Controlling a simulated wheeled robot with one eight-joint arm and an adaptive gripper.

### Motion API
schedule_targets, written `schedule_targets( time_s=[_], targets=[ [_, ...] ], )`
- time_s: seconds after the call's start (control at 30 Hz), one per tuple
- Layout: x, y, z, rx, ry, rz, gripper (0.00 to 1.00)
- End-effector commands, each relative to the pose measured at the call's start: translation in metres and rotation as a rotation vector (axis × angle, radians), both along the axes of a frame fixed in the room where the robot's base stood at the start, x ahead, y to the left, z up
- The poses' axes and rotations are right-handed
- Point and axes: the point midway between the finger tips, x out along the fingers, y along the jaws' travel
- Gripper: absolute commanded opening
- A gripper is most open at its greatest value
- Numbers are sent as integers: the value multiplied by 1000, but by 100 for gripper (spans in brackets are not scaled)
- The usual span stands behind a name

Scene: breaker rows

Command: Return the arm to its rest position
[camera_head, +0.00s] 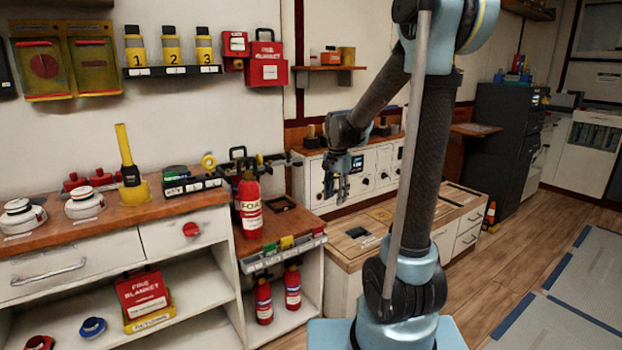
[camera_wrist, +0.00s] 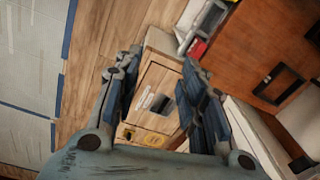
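My gripper (camera_head: 336,187) hangs pointing down in the head view, in the air above and in front of the low wooden bench (camera_head: 362,262). In the wrist view my gripper (camera_wrist: 160,58) has its two fingers well apart, with nothing between them. Through the gap the wrist view shows the wooden bench top (camera_wrist: 163,75) with a dark recess and white labels, below and apart from the fingers. My arm is raised and bent, and its upright links cover part of the bench and the room behind in the head view.
A white panel with knobs (camera_head: 375,168) stands behind the bench. A foam extinguisher (camera_head: 249,205) stands on the shelf unit to the left, beside a counter (camera_head: 120,222) with detectors and a yellow torch-like tool. Wood floor (camera_head: 510,255) to the right is clear; a small cone (camera_head: 490,215) stands near the bench.

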Motion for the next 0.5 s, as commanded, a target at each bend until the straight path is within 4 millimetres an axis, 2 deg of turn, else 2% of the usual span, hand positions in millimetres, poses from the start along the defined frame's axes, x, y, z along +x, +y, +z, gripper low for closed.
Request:
schedule_targets(
  time_s=[0.03, 0.23, 0.5],
  targets=[
    [-13, -8, 4, -1, -6, 23, 38],
    [-56, -30, 15, -6, -29, 136, 38],
    [-116, -56, 17, -17, -60, 286, 38]
  ],
)
